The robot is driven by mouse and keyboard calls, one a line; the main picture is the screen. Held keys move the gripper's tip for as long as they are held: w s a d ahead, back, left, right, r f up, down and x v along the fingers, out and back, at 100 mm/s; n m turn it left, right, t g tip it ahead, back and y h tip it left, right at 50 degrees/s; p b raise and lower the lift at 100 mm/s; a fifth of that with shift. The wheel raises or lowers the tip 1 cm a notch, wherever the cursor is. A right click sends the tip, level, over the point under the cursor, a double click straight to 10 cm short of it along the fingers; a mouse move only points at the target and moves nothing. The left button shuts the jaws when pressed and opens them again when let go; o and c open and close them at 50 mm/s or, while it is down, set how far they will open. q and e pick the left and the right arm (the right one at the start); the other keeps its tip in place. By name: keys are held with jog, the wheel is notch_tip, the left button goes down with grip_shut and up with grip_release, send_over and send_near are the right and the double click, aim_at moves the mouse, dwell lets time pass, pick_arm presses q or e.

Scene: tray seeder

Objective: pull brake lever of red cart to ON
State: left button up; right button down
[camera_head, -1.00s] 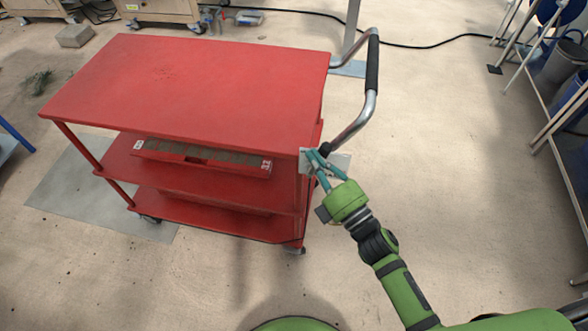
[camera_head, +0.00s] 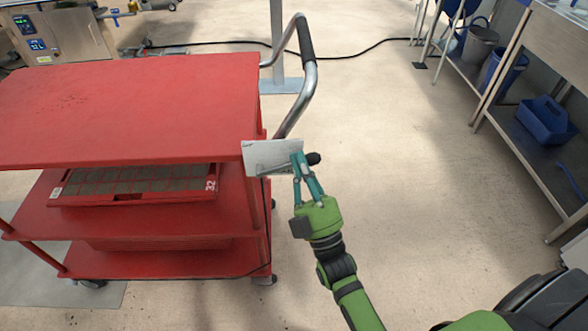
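The red cart (camera_head: 130,105) stands at the left, its flat top toward me. At its right front corner is a pale plate (camera_head: 262,160). A black knob (camera_head: 313,158), apparently the end of the brake lever, sticks out to the right of this plate. My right gripper (camera_head: 298,161) has its teal fingertips in front of the plate, just left of the knob. The tips are close together and hide the part of the lever between plate and knob. I cannot tell whether they grip it. My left gripper is not in view.
The cart's push handle (camera_head: 306,72) curves up behind the gripper. A seed tray (camera_head: 140,185) lies on the middle shelf. A metal bench with a blue caddy (camera_head: 545,120) stands at the right. The floor between cart and bench is clear.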

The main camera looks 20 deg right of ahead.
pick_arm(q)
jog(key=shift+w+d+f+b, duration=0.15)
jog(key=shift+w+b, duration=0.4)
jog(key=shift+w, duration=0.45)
pick_arm(e)
jog(key=m+h, duration=0.1)
jog(key=f+m+h, duration=0.1)
jog(key=shift+s+d+m+t, duration=0.1)
jog(key=shift+d+m+t, duration=0.1)
jog(key=shift+m+t, duration=0.1)
jog(key=shift+h, duration=0.4)
jog(key=shift+r, duration=0.15)
